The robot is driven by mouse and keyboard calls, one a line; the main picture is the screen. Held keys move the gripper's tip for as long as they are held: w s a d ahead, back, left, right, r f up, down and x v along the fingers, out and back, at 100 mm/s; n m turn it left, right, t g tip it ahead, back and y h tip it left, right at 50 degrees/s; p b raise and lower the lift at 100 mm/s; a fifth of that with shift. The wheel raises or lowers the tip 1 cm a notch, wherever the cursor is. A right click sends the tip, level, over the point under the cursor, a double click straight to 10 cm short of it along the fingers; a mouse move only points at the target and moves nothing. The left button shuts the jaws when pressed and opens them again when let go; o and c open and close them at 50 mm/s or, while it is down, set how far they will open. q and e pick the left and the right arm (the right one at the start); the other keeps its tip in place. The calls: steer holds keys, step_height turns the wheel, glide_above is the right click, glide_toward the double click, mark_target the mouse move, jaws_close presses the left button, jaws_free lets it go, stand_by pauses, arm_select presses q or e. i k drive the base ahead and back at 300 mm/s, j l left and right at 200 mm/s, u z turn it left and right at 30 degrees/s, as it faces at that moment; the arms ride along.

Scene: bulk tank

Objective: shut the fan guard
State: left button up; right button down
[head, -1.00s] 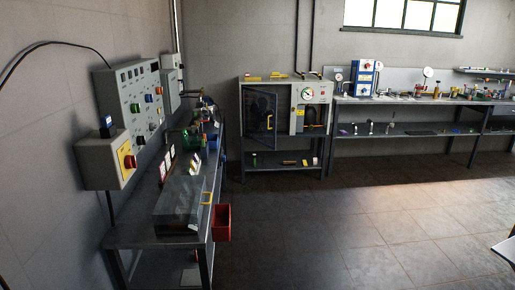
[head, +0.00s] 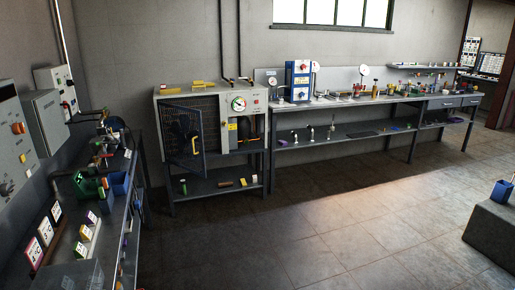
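The fan guard (head: 181,138) is a dark mesh door in a dark frame, with a yellow handle (head: 195,146) near its right edge. It is on the front of a grey cabinet (head: 220,92) against the back wall. The guard stands open, swung out at an angle from the cabinet front. Dark round shapes show through the mesh, but I cannot make them out clearly. To its right, the cabinet front has a round gauge (head: 239,104) and a yellow label. Neither of my grippers is in view.
A side bench (head: 124,218) with green equipment and small cards runs along the left. A long workbench (head: 390,101) with instruments lines the back wall. A grey block (head: 490,235) stands at the right. The tiled floor (head: 290,220) in the middle is clear.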

mark_target(185, 137)
steer(key=i+l+z, duration=0.1)
steer(key=i, duration=1.45)
steer(key=i+j+u, duration=0.1)
steer(key=i+u, duration=0.65)
steer(key=i+l+u, duration=0.1)
steer(key=i+u, duration=0.25)
steer(key=i+j+u, duration=0.1)
steer(key=i+u, duration=0.15)
steer(key=i, duration=0.25)
